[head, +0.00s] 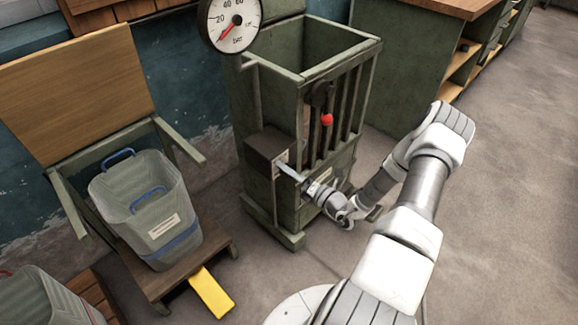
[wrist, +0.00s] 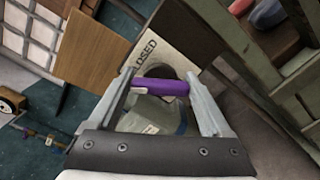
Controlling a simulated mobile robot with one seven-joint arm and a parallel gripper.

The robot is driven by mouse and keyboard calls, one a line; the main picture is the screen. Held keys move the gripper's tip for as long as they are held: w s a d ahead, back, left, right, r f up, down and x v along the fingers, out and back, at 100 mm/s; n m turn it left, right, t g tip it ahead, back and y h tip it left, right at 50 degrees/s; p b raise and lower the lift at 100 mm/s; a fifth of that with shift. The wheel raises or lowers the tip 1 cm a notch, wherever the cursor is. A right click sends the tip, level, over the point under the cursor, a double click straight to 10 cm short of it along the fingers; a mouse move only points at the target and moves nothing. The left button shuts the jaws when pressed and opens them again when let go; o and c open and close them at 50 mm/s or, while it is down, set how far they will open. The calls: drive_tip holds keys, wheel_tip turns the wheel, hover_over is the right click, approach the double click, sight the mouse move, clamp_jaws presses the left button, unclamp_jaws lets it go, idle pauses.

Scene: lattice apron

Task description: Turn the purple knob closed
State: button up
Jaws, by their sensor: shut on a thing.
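The purple knob (wrist: 160,87) shows in the wrist view as a bar lying nearly level across the picture. My gripper (wrist: 161,82) has one finger at each end of the bar and is shut on it. Behind the knob is a pale plate (wrist: 152,48) with lettering that reads "OSED", its start covered by a finger. In the head view my gripper (head: 292,176) reaches the front of a dark box (head: 263,150) on the side of the green slatted frame. The knob cannot be made out there.
A round gauge (head: 229,22) with a red needle stands above the frame (head: 302,75). A red ball-ended lever (head: 327,119) is on the slatted side. A clear bin (head: 140,205) stands on a wooden stand to the left. Open floor (head: 500,200) lies to the right.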

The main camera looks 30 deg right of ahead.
drive_tip(key=m+p, duration=0.2)
drive_tip(key=m, duration=0.4)
drive_tip(key=shift+s+a+f, duration=0.1)
idle(0.6)
drive_tip(key=o, duration=1.2)
drive_tip(key=shift+c, duration=0.2)
drive_tip(key=shift+s+d+p, duration=0.2)
drive_tip(key=shift+s+p, duration=0.1)
drive_tip(key=shift+p, duration=0.05)
drive_tip(key=p+v, duration=0.2)
drive_tip(key=v, duration=1.4)
drive_tip(key=shift+s, duration=0.4)
